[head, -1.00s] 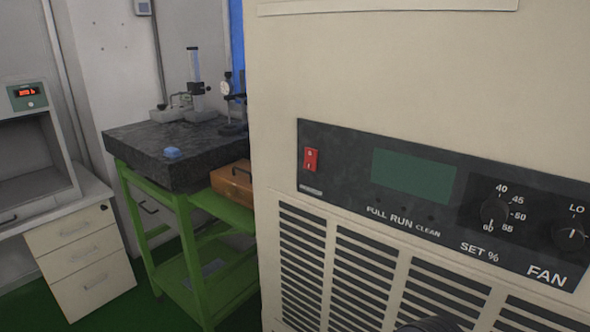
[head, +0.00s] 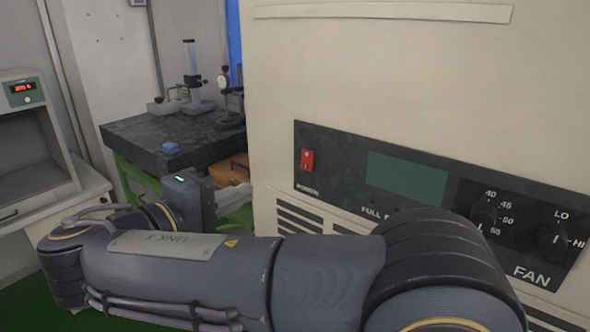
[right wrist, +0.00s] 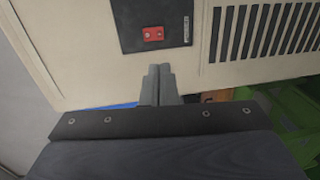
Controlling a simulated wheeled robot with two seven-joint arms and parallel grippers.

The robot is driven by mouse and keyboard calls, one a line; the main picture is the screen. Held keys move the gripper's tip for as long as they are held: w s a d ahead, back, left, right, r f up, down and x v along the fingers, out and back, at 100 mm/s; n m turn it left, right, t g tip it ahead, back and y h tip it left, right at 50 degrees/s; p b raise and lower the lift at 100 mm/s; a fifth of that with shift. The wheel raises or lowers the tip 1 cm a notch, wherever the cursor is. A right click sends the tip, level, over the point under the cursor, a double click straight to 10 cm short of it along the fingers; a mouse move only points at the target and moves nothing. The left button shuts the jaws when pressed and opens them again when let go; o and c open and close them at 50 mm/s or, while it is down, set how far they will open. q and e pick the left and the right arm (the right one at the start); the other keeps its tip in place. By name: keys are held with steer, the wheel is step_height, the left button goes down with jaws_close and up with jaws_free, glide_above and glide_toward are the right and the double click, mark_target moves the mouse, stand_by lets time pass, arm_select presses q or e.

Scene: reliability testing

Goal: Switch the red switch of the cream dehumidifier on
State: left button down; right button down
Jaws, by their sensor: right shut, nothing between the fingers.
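The cream dehumidifier (head: 390,75) fills the right of the head view. Its dark front panel (head: 340,190) carries the red switch (head: 307,160) at the left end, beside a green display (head: 407,175). The right wrist view shows the red switch (right wrist: 153,34) on the same panel. My right gripper (right wrist: 160,84) is shut and empty, its fingertips below the switch in that picture and apart from it. In the head view the right gripper (head: 236,172) lies left of the panel, partly hidden behind my arm's wrist. My left gripper is not in view.
Fan and humidity knobs (head: 484,216) sit at the panel's right. Vent slots (head: 300,220) lie below it. A green stand (head: 135,180) with a dark stone slab (head: 150,140) stands to the left, with a wooden box (head: 232,165) near it.

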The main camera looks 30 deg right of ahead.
mark_target(305, 168)
steer(key=shift+d, duration=0.15)
steer(key=p+x, duration=0.2)
steer(key=x, duration=1.1)
steer(key=shift+w+d+f, duration=0.1)
steer(key=shift+w+d, duration=0.15)
steer(key=shift+d, duration=0.15)
